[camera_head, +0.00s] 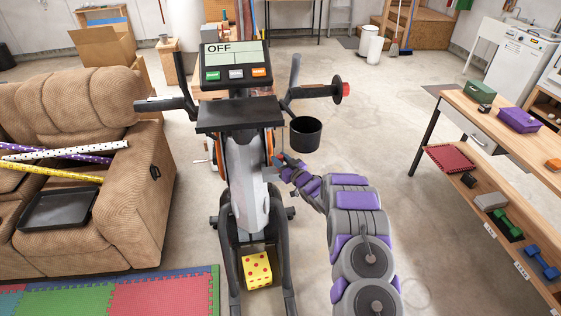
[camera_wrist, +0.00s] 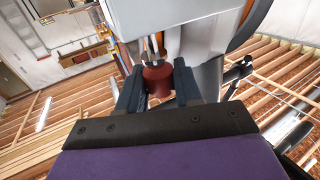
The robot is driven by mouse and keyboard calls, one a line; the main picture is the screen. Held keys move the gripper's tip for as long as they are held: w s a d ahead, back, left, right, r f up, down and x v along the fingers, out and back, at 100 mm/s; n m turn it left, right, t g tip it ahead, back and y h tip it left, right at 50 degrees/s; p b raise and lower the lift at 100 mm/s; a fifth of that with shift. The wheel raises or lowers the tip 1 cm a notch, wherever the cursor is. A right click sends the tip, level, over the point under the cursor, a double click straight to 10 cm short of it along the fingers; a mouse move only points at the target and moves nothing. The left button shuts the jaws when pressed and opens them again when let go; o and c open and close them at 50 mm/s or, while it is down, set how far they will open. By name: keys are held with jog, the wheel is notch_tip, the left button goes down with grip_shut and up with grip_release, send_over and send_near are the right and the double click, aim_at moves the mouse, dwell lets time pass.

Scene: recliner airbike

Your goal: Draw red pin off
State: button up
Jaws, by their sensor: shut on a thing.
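The red pin (camera_wrist: 157,80) shows in the wrist view between the two dark fingers of my gripper (camera_wrist: 158,88). My gripper is shut on it. A metal shaft runs from the pin up toward the grey body of the exercise bike; I cannot tell how far it sits inside. In the head view my gripper (camera_head: 279,160) is at the right side of the bike's grey frame (camera_head: 245,180), below the console. The pin is very small there and mostly hidden by my gripper.
The bike's console (camera_head: 235,62) reads OFF. A black cup holder (camera_head: 305,133) is just above and right of my gripper. A yellow die (camera_head: 257,270) lies at the bike's base. A brown recliner (camera_head: 85,170) stands left, a wooden workbench (camera_head: 455,98) right. The floor between bike and bench is clear.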

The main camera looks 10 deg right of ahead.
jog(key=shift+r+p, duration=0.55)
jog(key=shift+r, duration=0.75)
